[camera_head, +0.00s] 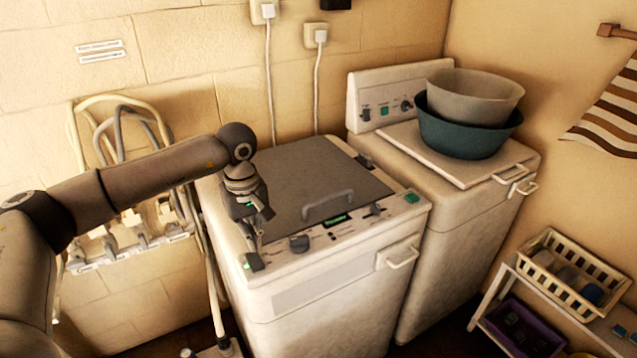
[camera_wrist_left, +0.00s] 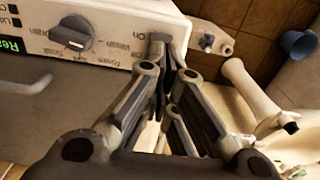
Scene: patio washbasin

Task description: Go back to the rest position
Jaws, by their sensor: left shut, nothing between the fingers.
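My left gripper (camera_head: 252,258) is in the head view at the front left corner of the left washing machine (camera_head: 320,310), beside its control panel. Its fingers are shut with nothing between them, and its arm comes in from the left. In the left wrist view the gripper (camera_wrist_left: 165,55) points at the end of the panel, by a small upright grey switch marked "On". I cannot tell whether the fingertips touch it. A round dial (camera_wrist_left: 72,35) and part of a green display show to its left. The right gripper is not in view.
The machine's dark lid (camera_head: 315,175) is closed. A second machine (camera_head: 450,215) at the right carries stacked basins (camera_head: 470,110). Hoses and pipes (camera_head: 120,130) hang on the left wall. A rack with a cream basket (camera_head: 575,275) stands at the lower right.

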